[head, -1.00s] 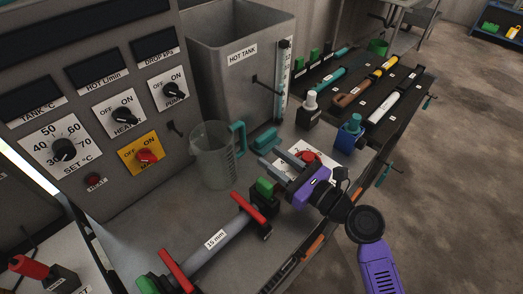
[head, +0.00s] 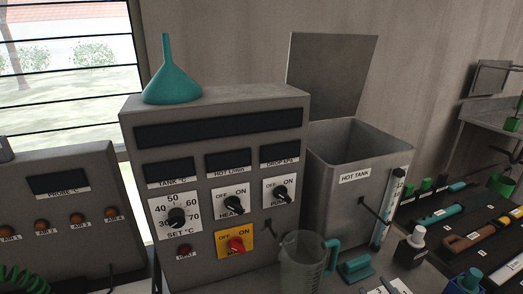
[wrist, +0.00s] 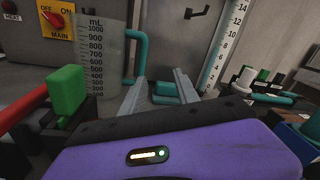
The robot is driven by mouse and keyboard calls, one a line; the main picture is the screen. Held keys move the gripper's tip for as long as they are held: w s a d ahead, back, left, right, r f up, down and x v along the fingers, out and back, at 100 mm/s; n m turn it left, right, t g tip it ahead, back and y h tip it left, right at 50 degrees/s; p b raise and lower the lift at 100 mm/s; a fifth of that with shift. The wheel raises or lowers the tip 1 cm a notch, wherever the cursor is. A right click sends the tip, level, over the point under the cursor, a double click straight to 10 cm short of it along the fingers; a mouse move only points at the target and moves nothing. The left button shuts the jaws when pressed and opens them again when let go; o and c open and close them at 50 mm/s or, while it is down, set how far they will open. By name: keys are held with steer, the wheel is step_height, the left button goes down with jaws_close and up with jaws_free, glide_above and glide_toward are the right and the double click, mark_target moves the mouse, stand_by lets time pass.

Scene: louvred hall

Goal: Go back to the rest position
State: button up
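My gripper (wrist: 158,92) shows in the wrist view with its two grey fingers spread apart. Nothing is held between them. A teal block (wrist: 166,91) lies on the bench beyond the fingertips; it also shows in the head view (head: 356,269). In the head view most of my arm and gripper is below the bottom edge, so its full pose is hidden.
A clear measuring jug (head: 302,262) with a teal handle stands left of the teal block. The hot tank (head: 352,208) and control panel (head: 222,190) stand behind. A green-capped red clamp (wrist: 65,95) is close on the left in the wrist view.

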steer(key=s+n+h, duration=0.1)
steer(key=s+n, duration=0.1)
steer(key=n, duration=0.1)
steer(key=s+d+f+n+h, duration=0.1)
steer(key=n+h, duration=0.1)
steer(key=s+d+n+h, duration=0.1)
steer(key=s+n, duration=0.1)
steer(key=n, duration=0.1)
steer(key=shift+s+d+f+n, duration=0.25)
steer(key=shift+s+n, duration=0.05)
steer(key=s+n, duration=0.2)
steer(key=s+n+h, duration=0.1)
steer(key=s+n, duration=0.2)
steer(key=s, duration=0.1)
steer(key=shift+a+f+n+h, duration=0.2)
steer(key=shift+f+n+h, duration=0.1)
steer(key=shift+n, duration=0.1)
steer(key=s+a+n+g, duration=0.1)
steer(key=s+a+n, duration=0.1)
steer(key=s+n, duration=0.2)
steer(key=s+a+r+n+g+y, duration=0.1)
steer(key=s+a+n, duration=0.2)
steer(key=s, duration=0.7)
steer(key=s+a+n, duration=0.3)
steer(key=s+n, duration=0.4)
steer(key=shift+s+a+r+g+y, duration=0.15)
steer(key=shift+s+g+y, duration=0.05)
steer(key=shift+g+y, duration=0.2)
steer(key=shift+c, duration=0.3)
